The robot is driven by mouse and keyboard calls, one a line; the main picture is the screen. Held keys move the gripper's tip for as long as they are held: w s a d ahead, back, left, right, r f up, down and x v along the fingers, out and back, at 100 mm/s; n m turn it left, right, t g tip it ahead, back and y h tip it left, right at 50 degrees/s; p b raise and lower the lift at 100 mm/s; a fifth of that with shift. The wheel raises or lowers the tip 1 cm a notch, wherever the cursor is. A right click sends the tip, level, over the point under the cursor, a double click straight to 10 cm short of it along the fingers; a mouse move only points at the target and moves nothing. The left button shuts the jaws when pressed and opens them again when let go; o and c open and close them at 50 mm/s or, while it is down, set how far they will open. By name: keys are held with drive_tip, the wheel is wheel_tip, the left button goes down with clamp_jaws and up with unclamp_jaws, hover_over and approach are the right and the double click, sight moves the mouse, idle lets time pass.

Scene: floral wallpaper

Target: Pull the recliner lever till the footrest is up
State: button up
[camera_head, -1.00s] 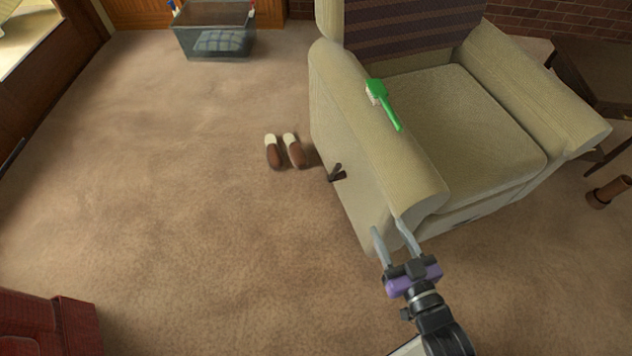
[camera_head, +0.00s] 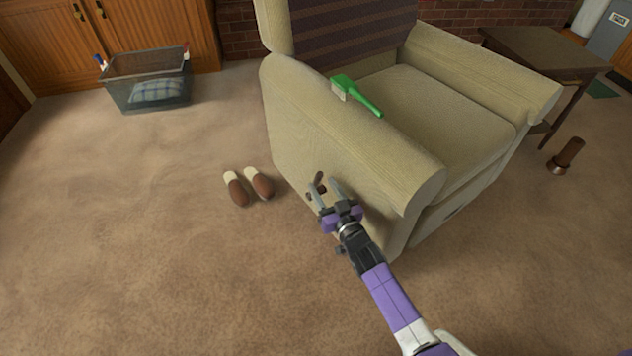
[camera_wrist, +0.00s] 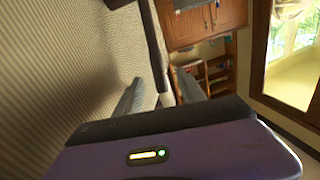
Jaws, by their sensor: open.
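The beige recliner (camera_head: 310,135) stands right of centre in the head view, and its footrest front (camera_head: 455,205) is folded down. The small dark lever (camera_head: 319,182) sits low on its left side. My gripper (camera_head: 325,187) is open beside that side panel, with its fingertips at the lever in the picture. The recliner's ribbed fabric (camera_wrist: 60,60) fills the left of the wrist view.
A green brush (camera_head: 358,95) lies on the near armrest. Brown and white slippers (camera_head: 248,187) lie on the carpet left of the recliner. A basket (camera_head: 148,85) stands at the back left, a side table (camera_head: 545,50) at the back right.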

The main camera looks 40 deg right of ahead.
sight(320, 182)
drive_tip(key=shift+b+x, duration=0.4)
drive_tip(key=shift+x, duration=1.65)
drive_tip(key=shift+c, duration=0.5)
clamp_jaws()
